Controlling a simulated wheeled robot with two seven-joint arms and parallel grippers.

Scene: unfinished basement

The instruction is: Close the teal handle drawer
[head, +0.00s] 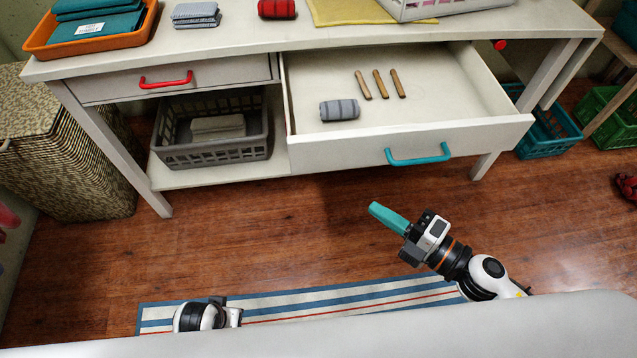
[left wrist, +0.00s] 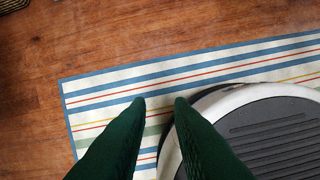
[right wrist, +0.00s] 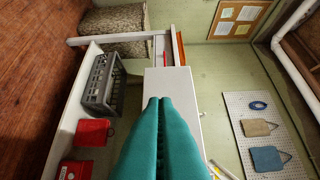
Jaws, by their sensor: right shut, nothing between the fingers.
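The drawer (head: 460,135) with the teal handle (head: 418,156) is pulled well out of the white table. Inside it lie a rolled grey cloth (head: 340,110) and three short wooden sticks (head: 380,84). My right gripper (head: 374,209) has teal fingers pressed together, empty, in front of and below the handle and apart from it. Its shut fingertips (right wrist: 160,103) also show in the right wrist view. My left gripper (left wrist: 160,103) has dark green fingers apart with nothing between them, over the striped rug. In the head view only my left wrist shows, at the bottom left.
A closed drawer with a red handle (head: 166,81) is left of the open one. A grey basket (head: 215,150) stands on the lower shelf. A wicker hamper (head: 60,165) is at the left, blue and green crates at the right. Wooden floor between me and the table is clear.

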